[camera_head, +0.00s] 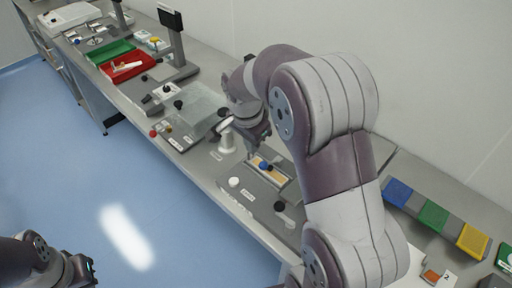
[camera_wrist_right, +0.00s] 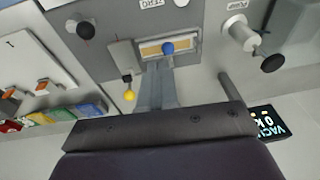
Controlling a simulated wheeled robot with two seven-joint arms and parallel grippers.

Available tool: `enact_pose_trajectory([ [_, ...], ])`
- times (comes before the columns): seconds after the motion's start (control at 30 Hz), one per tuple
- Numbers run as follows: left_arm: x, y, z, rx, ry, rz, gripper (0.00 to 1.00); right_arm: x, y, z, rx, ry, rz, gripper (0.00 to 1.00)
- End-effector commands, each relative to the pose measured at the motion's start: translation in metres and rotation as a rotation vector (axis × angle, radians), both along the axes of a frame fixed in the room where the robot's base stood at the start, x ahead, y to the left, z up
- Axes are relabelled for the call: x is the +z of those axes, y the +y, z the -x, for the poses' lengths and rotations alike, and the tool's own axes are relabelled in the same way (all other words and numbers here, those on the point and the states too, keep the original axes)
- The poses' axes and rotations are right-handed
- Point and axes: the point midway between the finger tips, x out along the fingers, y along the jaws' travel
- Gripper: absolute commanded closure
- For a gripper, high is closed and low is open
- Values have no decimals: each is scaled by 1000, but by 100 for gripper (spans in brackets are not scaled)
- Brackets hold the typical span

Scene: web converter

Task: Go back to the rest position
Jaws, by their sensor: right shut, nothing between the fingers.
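My right gripper (camera_head: 251,152) is over the bench, its arm coming in from the lower right and covering part of the bench. It is shut and empty. In the right wrist view its fingers (camera_wrist_right: 158,85) lie together, pointing at a small panel with a blue knob (camera_wrist_right: 167,48) and a tan strip. Whether the fingertips touch the panel is hard to tell. The blue knob also shows in the camera_head view (camera_head: 264,166), just below the gripper. Part of my left arm (camera_head: 40,262) shows at the lower left, away from the bench; its fingers are not seen.
A white cylindrical fitting (camera_head: 226,138) stands close left of the gripper. A clear plate (camera_head: 195,105), a red tray (camera_head: 127,66), a green tray (camera_head: 108,52) and a post-mounted screen (camera_head: 171,19) stand farther back. A yellow-tipped lever (camera_wrist_right: 128,94) is near the fingers. Blue floor is free at left.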

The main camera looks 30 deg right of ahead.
Motion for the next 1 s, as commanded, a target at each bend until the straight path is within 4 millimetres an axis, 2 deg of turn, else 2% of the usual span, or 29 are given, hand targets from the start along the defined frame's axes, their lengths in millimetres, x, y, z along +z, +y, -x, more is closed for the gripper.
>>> enact_pose_trajectory([
  [0.47,0,0,0,0,0,0,100,0,0,0,2,0,0,100],
  [0.53,0,0,0,0,0,0,100,0,0,-1,51,4,6,100],
  [0.6,0,0,0,0,0,0,100,-4,3,-2,209,8,16,100],
  [0.67,0,0,0,0,0,0,100,-16,10,11,423,33,18,100],
  [0.8,0,0,0,0,0,0,100,-40,46,67,990,73,25,100],
  [0.9,0,0,0,0,0,0,100,-49,66,106,1219,84,27,100],
  [1.0,0,0,0,0,0,0,100,-53,77,132,1274,94,13,100],
])
